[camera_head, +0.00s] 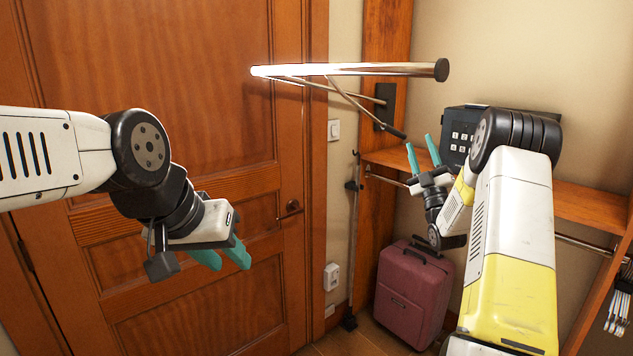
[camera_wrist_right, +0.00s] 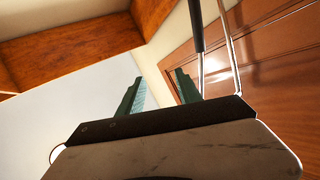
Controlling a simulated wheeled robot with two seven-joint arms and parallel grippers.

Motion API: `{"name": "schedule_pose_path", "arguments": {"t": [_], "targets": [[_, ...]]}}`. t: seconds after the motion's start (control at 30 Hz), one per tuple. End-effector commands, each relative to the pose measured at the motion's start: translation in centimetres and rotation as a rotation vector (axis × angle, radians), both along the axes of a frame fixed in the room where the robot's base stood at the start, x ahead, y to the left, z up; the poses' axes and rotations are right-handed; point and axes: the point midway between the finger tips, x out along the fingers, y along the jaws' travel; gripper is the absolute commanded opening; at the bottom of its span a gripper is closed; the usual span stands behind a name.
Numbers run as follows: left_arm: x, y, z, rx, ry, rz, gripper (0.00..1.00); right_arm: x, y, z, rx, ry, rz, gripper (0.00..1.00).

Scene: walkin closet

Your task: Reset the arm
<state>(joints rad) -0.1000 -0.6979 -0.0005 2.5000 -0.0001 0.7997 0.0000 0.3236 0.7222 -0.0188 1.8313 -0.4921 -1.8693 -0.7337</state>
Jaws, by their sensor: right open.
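My left gripper (camera_head: 222,257) hangs at the left in the head view, its green fingers pointing down in front of the wooden door. The gap between its fingers is not clear from this angle. My right gripper (camera_head: 423,156) is raised at the centre right, with its green fingers pointing up and spread apart. Nothing is between the fingers. In the right wrist view the two fingers of the right gripper (camera_wrist_right: 158,92) also stand apart and empty. The metal hanging rail (camera_head: 350,70) is above the right gripper, apart from it.
A wooden door (camera_head: 170,120) fills the left. A keypad safe (camera_head: 462,140) sits on the wooden shelf (camera_head: 590,205) behind my right arm. A dark red suitcase (camera_head: 412,295) stands on the floor below. A thin upright pole (camera_head: 353,240) stands by the door frame.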

Motion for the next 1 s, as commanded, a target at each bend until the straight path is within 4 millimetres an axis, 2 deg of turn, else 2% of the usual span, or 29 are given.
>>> {"name": "schedule_pose_path", "arguments": {"t": [0.43, 0.57, 0.63, 0.77, 0.87, 0.97, 1.0], "targets": [[0.0, 0.0, 0.0, 0.0, -0.002, -0.001, 0.36, 1.9, 1.9, 4.1, 0.066, 0.275, 0.01, 0.41], [0.0, 0.0, 0.0, 0.0, -0.002, 0.0, 0.36, 1.6, 2.9, 5.4, 0.119, 0.421, 0.013, 0.41], [0.0, 0.0, 0.0, 0.0, -0.002, -0.001, 0.36, 0.8, 3.6, 6.0, 0.165, 0.526, 0.015, 0.41], [0.0, 0.0, 0.0, 0.0, -0.002, -0.001, 0.36, -2.3, 5.0, 6.0, 0.279, 0.754, 0.016, 0.41], [0.0, 0.0, 0.0, 0.0, -0.002, -0.001, 0.36, -6.0, 6.3, 5.0, 0.377, 0.931, 0.018, 0.41], [0.0, 0.0, 0.0, 0.0, -0.002, -0.001, 0.36, -10.8, 7.7, 3.4, 0.481, 1.106, 0.018, 0.41], [0.0, 0.0, 0.0, 0.0, -0.002, -0.001, 0.36, -13.0, 8.3, 2.6, 0.522, 1.177, 0.018, 0.41]]}}
